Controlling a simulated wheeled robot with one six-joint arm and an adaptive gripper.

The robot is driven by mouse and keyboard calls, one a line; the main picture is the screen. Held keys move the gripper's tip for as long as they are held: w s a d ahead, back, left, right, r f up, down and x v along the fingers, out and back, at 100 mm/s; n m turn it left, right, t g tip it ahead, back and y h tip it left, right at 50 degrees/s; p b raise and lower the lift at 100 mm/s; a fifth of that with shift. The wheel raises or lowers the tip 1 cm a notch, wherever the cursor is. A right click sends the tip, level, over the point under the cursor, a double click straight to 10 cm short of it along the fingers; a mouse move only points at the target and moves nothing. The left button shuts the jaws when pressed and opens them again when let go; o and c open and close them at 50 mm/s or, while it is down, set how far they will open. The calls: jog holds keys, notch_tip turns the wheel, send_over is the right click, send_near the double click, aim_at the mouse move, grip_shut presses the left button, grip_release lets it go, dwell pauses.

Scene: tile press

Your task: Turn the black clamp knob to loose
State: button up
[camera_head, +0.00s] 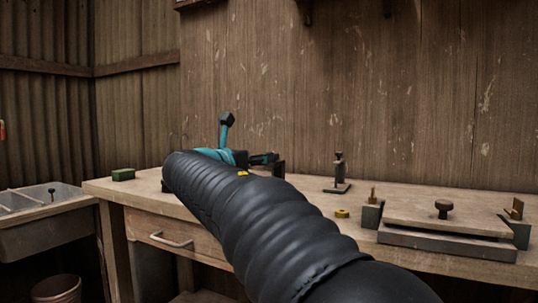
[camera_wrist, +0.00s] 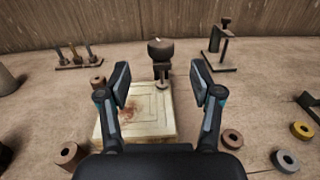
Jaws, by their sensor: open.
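The black clamp knob (camera_wrist: 160,48) is a dark round knob on top of a small clamp in the wrist view. The clamp (camera_wrist: 161,72) stands at the far edge of a cream square tile (camera_wrist: 140,122) with a brownish stain. My gripper (camera_wrist: 160,80) is open and empty. Its two fingers stand apart on either side of the clamp in the picture, and the knob shows beyond the gap. No contact with the knob shows. In the head view my arm hides the clamp and tile, and the fingers (camera_head: 264,158) show only partly.
A metal stand (camera_wrist: 224,48) is right of the clamp; it also shows in the head view (camera_head: 338,172). A peg rack (camera_wrist: 77,58) stands at the back left. Several rings lie around the tile, including a yellow one (camera_wrist: 302,130). A knobbed wooden press (camera_head: 450,220) is at the right.

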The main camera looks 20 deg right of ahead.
jog(key=x, duration=0.9)
jog(key=shift+s, duration=0.1)
jog(key=c, duration=1.2)
jog(key=shift+o, duration=0.2)
